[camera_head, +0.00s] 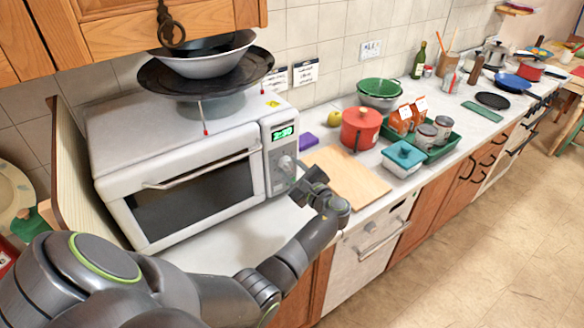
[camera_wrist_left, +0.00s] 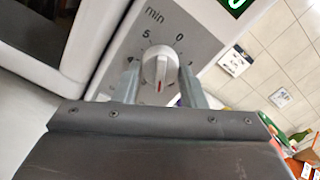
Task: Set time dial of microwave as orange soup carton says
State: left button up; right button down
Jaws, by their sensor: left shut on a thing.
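The white microwave (camera_head: 175,165) stands on the counter at left, with a lit green display (camera_head: 284,133) on its panel. Its time dial (camera_wrist_left: 160,68) is a white round knob with a red mark, which points down in the left wrist view. "min", "5" and "0" show around it; other numbers are hidden by my fingers. My left gripper (camera_wrist_left: 159,82) is shut on the dial, one finger on each side. In the head view the left gripper (camera_head: 298,174) is at the panel. Orange soup cartons (camera_head: 401,119) stand in a green tray; their print is too small to read. My right gripper is not in view.
A wooden board (camera_head: 350,182) lies right of the microwave. A red pot (camera_head: 360,128), a teal-lidded dish (camera_head: 403,158) and the green tray (camera_head: 440,150) with cans are farther right. A dark pan (camera_head: 165,80) and bowls are stacked on the microwave.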

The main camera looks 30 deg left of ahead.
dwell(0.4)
pick_arm(q)
jog(key=o, duration=1)
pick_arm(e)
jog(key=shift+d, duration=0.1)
